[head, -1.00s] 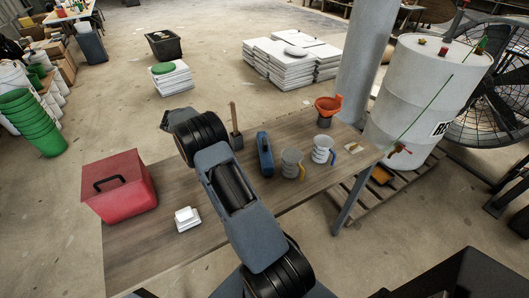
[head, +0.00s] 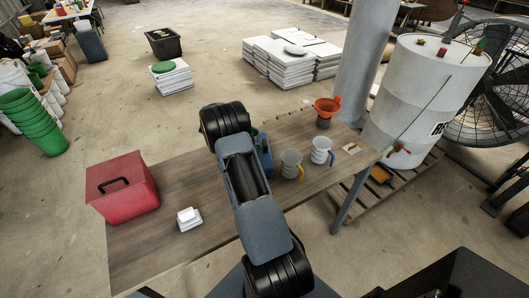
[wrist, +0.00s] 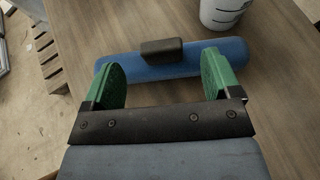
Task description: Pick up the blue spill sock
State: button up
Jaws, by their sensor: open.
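The blue spill sock (head: 265,156) lies on the wooden table (head: 180,175), partly hidden behind my arm in the head view. In the wrist view the sock (wrist: 125,68) is a long blue roll lying across the picture, with a dark block (wrist: 162,50) at its middle. My gripper (wrist: 164,78) is open, its two green fingers apart and nothing held between them. The fingertips overlap the sock's near side in the picture, one on each side of the dark block. I cannot tell whether they touch it. The head view hides my gripper behind the arm.
A clear mug (head: 291,164) and a white mug (head: 321,151) stand right of the sock. An orange funnel (head: 327,107) stands behind them. A red toolbox (head: 122,187) and white blocks (head: 189,219) are at left. A white tank (head: 422,95) stands beyond the table's right end.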

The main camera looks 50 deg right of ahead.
aim_at(265, 142)
jog(key=shift+p+x, duration=0.4)
jog(key=shift+x, duration=2.15)
jog(key=shift+c, duration=0.2)
jog(key=shift+r, duration=0.1)
jog(key=c, duration=1.4)
